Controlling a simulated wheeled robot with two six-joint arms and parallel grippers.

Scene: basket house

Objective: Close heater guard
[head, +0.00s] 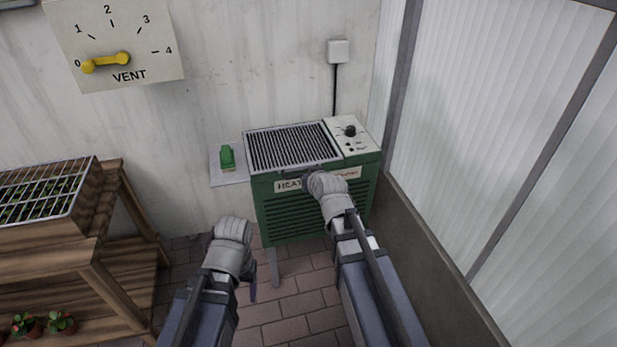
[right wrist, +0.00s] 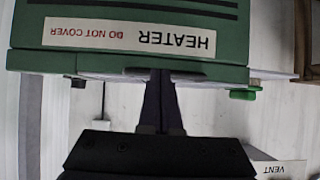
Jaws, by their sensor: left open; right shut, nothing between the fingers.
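The green heater (head: 312,205) stands against the wall, its front label also showing upside down in the right wrist view (right wrist: 130,36). The heater guard (head: 290,147), a dark barred grille in a pale frame, lies over the left part of its top and looks about flat; I cannot tell whether it is fully down. My right gripper (head: 311,182) is shut and empty at the heater's upper front edge, near the guard's front right corner; its fingers (right wrist: 161,82) partly cover that edge. Contact is unclear. My left gripper (head: 252,285) is open, low in front of the heater's left side.
A control panel with a black knob (head: 350,131) is on the heater's top right. A green object (head: 227,157) sits on a pale plate left of the heater. A wooden plant bench (head: 95,245) stands at left; translucent panels (head: 490,120) close off the right.

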